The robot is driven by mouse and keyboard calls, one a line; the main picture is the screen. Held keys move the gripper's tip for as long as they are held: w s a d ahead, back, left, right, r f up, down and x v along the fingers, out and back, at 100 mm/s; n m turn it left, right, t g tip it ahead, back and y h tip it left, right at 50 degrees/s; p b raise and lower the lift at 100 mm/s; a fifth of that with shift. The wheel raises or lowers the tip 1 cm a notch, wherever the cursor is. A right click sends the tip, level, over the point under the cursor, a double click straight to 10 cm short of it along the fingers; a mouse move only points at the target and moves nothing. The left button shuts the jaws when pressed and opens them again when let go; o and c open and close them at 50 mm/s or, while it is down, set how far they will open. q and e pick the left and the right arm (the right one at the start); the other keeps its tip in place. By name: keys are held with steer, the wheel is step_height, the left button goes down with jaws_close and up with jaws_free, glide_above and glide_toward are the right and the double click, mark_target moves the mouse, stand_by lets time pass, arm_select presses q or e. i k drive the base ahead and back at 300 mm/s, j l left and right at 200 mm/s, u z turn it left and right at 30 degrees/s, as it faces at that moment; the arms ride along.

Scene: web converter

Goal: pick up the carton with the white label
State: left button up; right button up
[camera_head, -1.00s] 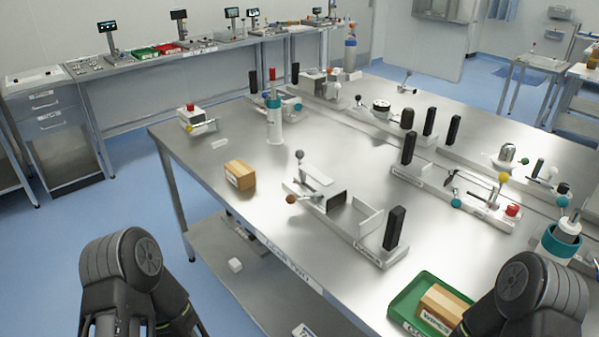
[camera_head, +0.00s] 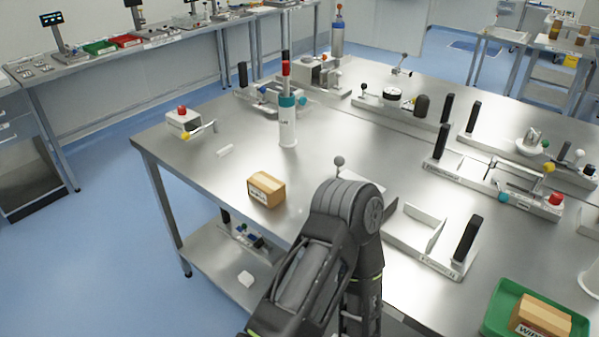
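A small tan carton (camera_head: 266,188) with a white label on its front left face lies on the steel table (camera_head: 190,165), near its front left edge. The print on the label is too small to read. A second tan carton (camera_head: 541,319), marked "WIPES" on a pale label, lies in a green tray (camera_head: 497,309) at the bottom right. My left arm reaches in from the bottom middle, its dark rounded joint to the right of the first carton. Neither of my grippers shows.
A white device with a red button (camera_head: 183,119) and a white cylinder with a teal band (camera_head: 287,125) stand behind the carton. A fixture with a black handle (camera_head: 467,240) stands right of my arm. Bare tabletop surrounds the carton. A lower shelf (camera_head: 215,255) holds small items.

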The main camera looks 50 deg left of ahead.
mark_target(266, 188)
steer(key=k+j, duration=0.1)
steer(key=j, duration=0.25)
steer(key=k+j+z, duration=0.1)
steer(key=j, duration=0.3)
steer(key=k+j, duration=0.1)
steer(key=j, duration=0.25)
steer(key=k+j+z, duration=0.15)
steer(key=j, duration=0.2)
steer(key=k+j, duration=0.1)
steer(key=j, duration=0.25)
steer(key=k+j+z, duration=0.1)
steer(key=j, duration=0.25)
